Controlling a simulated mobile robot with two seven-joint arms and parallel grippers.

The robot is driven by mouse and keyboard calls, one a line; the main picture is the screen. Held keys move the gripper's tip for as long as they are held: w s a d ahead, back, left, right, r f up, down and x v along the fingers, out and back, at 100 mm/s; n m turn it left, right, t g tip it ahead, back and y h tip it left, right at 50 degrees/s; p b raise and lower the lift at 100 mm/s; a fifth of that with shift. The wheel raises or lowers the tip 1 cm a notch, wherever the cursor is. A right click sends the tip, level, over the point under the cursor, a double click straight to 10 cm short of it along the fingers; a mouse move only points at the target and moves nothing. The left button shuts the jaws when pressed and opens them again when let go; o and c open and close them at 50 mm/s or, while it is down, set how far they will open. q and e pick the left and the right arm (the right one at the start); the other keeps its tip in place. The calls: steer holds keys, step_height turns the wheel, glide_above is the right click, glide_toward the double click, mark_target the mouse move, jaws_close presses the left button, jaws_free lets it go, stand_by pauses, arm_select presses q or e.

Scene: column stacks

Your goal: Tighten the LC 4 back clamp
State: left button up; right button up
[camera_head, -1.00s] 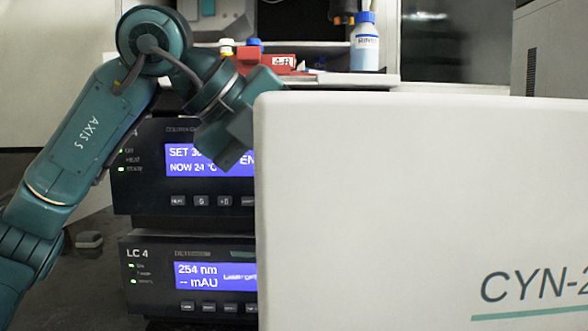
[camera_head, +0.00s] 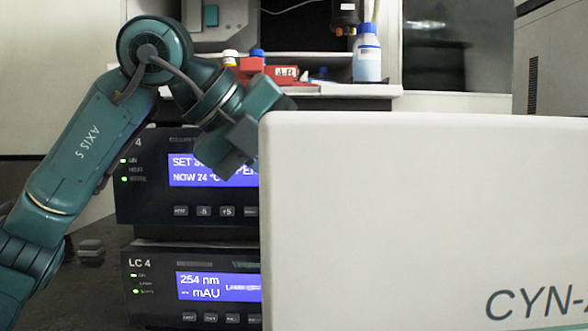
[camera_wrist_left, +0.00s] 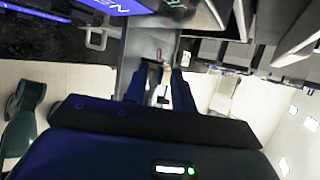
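The LC 4 stack stands at the left of the head view. Its lower unit (camera_head: 150,300) is labelled LC 4 and reads 254 nm. The upper unit (camera_head: 145,205) has a lit blue screen reading NOW 24 °C, partly covered by my left wrist. I cannot make out the back clamp in either view. My right gripper is not seen.
The large white CYN panel (camera_head: 420,210) fills the right foreground and hides the stack's right side. A shelf behind holds a blue-capped bottle (camera_head: 367,58) and a red object (camera_head: 283,74). A pale square loop (camera_wrist_left: 97,38) lies beside the screen in the left wrist view.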

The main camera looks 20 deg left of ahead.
arm_select(q)
steer(key=p+v, duration=0.3)
steer(key=v, duration=0.9)
steer(key=shift+s+a+r, duration=0.2)
steer(key=shift+r, duration=0.05)
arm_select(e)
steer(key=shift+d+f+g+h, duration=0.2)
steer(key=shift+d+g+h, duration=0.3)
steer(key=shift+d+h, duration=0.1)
